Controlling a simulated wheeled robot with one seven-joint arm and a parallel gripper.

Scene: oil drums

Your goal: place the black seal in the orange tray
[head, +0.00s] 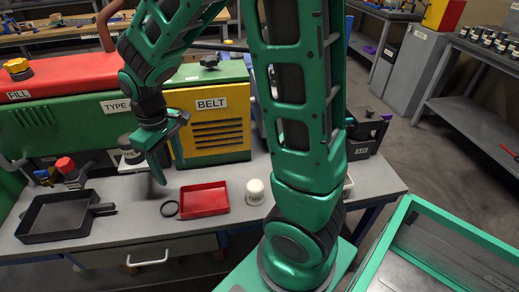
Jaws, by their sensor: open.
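The black seal (169,208) is a thin ring lying flat on the grey bench top, just left of a shallow red tray (204,211). The tray looks red rather than orange, and I see no other tray of an orange colour. The tray appears empty. My gripper (169,150) is open, with nothing seen between its fingers. It hangs above and behind the seal in the picture, in front of the green and yellow machine, one finger pointing down.
A black pan-like tray (37,238) with a handle sits at the bench's left. A white capped pot (255,192) stands right of the red tray. The green machine with a yellow BELT panel (221,134) closes off the back. Bare bench lies between black tray and seal.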

